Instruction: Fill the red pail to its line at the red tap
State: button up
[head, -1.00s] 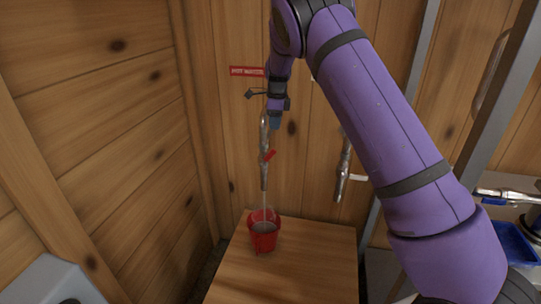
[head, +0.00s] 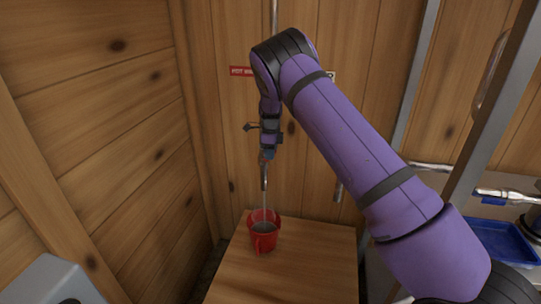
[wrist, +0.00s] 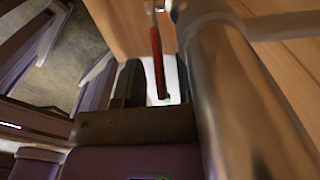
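The red pail (head: 258,247) stands upright on the wooden stand under the tap, with liquid in its lower part. I cannot make out its line. A thin stream (head: 264,203) runs from the metal tap spout (head: 264,179) into the pail. My gripper (head: 267,156) is at the tap, above the spout, and covers the red lever in the head view. In the wrist view, the red lever (wrist: 158,62) shows between my two open fingers (wrist: 157,85), with a gap beside it. The tap's metal pipe (wrist: 235,85) runs close by on the right.
A red sign (head: 241,71) is on the plank wall behind the tap. The wooden stand (head: 310,265) has bare room right of the pail. A blue tray (head: 505,243) and another metal tap (head: 508,194) are at the far right.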

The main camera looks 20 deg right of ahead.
jog(key=shift+f, duration=0.6)
grip_shut()
jog(key=shift+s+d+f+t+y, duration=0.35)
jog(key=shift+f+t+y, duration=0.55)
jog(key=shift+y, duration=0.65)
jog(key=shift+s+d+f+t+y, duration=0.15)
jog(key=shift+d+f+t+y, duration=0.35)
jog(key=shift+f+t+y, duration=0.75)
jog(key=shift+s+d+f+t+y, duration=0.25)
jog(key=shift+d+f+t+y, duration=0.25)
jog(key=shift+y, duration=1.4)
jog(key=shift+a, duration=0.1)
